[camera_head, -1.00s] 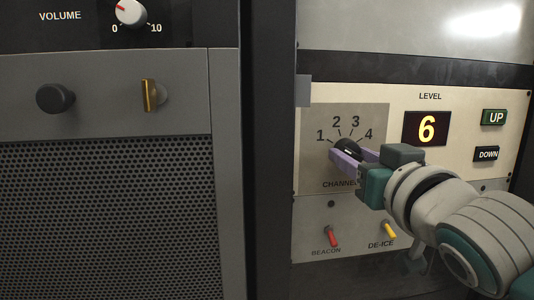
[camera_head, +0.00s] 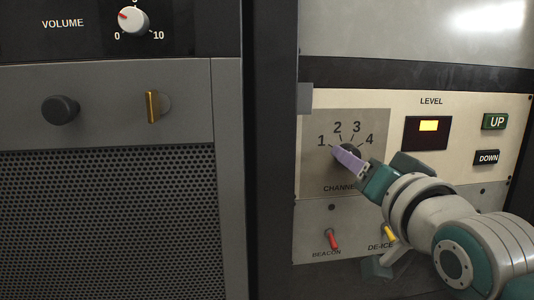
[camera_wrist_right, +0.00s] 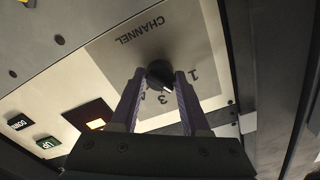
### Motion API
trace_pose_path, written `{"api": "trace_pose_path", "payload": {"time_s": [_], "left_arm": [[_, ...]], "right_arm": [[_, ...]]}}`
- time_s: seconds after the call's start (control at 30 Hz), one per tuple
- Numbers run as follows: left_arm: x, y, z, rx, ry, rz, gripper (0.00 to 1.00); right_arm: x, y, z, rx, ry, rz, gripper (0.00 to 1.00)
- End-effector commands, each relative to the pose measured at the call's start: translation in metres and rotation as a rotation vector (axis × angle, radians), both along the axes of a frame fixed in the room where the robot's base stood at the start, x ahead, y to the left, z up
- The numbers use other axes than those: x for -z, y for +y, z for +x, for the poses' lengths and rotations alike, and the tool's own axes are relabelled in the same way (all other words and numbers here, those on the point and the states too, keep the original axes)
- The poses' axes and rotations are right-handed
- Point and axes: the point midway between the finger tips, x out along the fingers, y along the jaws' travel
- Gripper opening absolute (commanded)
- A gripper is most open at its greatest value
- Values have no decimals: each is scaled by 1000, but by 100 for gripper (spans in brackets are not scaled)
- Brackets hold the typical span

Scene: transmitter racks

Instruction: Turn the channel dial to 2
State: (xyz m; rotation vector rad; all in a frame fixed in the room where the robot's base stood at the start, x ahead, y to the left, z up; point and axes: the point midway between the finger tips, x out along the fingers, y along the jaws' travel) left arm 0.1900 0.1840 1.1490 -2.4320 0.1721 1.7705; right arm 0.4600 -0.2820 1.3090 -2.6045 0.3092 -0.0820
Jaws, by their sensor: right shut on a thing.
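The channel dial (camera_head: 353,150) is a round black knob on a grey plate (camera_head: 318,172) marked 1 to 4. My right gripper (camera_head: 345,156) has its purple fingers at the dial and hides part of it in the head view. In the right wrist view the black dial (camera_wrist_right: 160,73) sits between the two fingertips (camera_wrist_right: 160,76), and the gripper is shut on it. A white mark on the dial there points between the 1 (camera_wrist_right: 194,75) and the 3 (camera_wrist_right: 162,98). The 2 is hidden there. My left gripper is not in view.
The level display (camera_head: 427,133) shows a yellow block, with UP (camera_head: 494,121) and DOWN (camera_head: 486,157) buttons to its right. Below the dial are the red beacon switch (camera_head: 331,238) and the yellow de-ice switch (camera_head: 389,233), close to my right arm. A dark rack post (camera_head: 270,150) stands left.

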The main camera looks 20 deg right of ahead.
Motion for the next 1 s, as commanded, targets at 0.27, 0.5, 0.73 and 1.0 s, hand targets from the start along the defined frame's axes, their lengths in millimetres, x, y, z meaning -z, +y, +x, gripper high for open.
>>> {"api": "trace_pose_path", "payload": {"time_s": [0.27,0.5,0.73,1.0], "left_arm": [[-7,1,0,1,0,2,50],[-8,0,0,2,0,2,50],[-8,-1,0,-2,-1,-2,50],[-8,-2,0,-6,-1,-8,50]], "right_arm": [[-2,1,0,0,-32,129,0],[-1,1,0,-1,-43,170,0],[-1,0,0,-1,-44,174,0],[-1,0,0,-1,-43,173,59]]}}
